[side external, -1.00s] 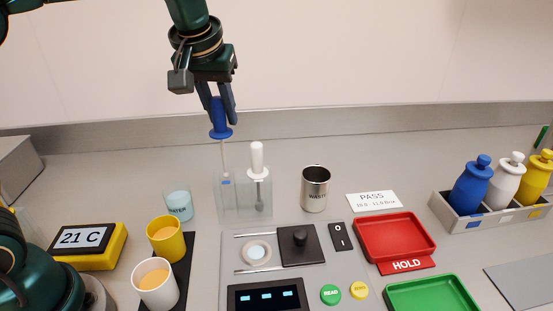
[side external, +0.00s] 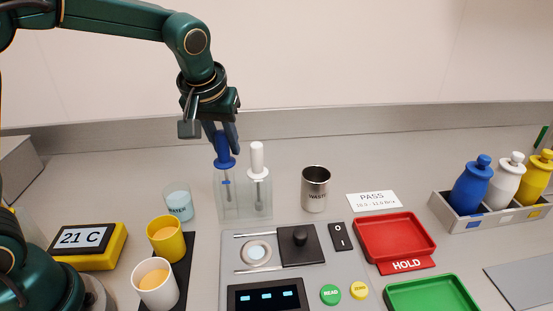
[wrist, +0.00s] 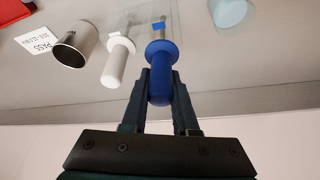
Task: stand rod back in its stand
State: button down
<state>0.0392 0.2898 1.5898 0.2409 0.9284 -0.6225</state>
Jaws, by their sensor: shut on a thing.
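The rod with the blue handle (side external: 223,150) is upright, its thin shaft down inside the left part of the clear stand (side external: 243,208). My gripper (side external: 222,138) is shut on the blue handle from above. In the wrist view my gripper (wrist: 160,88) has its two fingers on either side of the blue handle (wrist: 159,72). A rod with a white handle (side external: 257,158) stands in the right part of the same stand. Whether the blue rod's tip touches the stand's bottom, I cannot tell.
A steel waste cup (side external: 315,190) stands right of the stand, and a water beaker (side external: 178,200) to its left. Yellow (side external: 164,240) and white (side external: 155,284) cups stand in front left. An instrument with a black lid (side external: 300,245) lies in front. Red tray (side external: 395,237) at right.

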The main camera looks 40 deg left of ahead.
jog(key=shift+f, duration=0.1)
jog(key=shift+f, duration=1.1)
grip_release()
jog(key=shift+r, duration=3.75)
